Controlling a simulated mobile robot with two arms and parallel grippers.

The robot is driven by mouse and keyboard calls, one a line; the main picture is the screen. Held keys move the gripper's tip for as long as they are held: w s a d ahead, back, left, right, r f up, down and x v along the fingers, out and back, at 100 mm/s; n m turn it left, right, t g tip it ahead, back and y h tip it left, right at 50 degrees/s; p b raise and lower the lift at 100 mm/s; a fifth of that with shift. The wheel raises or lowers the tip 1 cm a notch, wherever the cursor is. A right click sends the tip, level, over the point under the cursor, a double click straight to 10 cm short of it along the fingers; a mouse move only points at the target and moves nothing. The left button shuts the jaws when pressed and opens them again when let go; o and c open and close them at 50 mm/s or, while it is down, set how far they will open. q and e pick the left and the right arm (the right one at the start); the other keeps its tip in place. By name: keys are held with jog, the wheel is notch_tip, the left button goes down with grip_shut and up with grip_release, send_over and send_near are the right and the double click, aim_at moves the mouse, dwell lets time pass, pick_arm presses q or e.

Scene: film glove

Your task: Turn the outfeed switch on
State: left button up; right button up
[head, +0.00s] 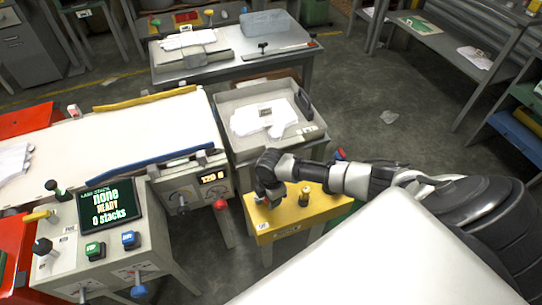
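A yellow box (290,219) stands just below the middle of the view, with a small white label on its front left. A dark knob with a pale band (305,196) stands upright on its top. My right gripper (269,196) points down over the left part of the box top and hides what is under it. Its fingers are dark and small, so I cannot tell whether they are open or shut, or touching anything. The labels are too small to read, so I cannot tell which control is the outfeed switch. My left gripper is not in view.
A control panel (70,240) at the left has a screen reading "none READY 0 stacks" and several knobs. A white belt (130,130) runs behind it. A grey tray (315,128) holding white gloves (264,118) stands behind the yellow box. Floor is open at the right.

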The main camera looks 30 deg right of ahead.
jog(key=shift+w+d+r, duration=0.1)
dwell(0.4)
jog(key=o, duration=0.9)
jog(key=shift+o, duration=0.2)
notch_tip(320, 180, up, 11)
jog(key=shift+p, duration=0.4)
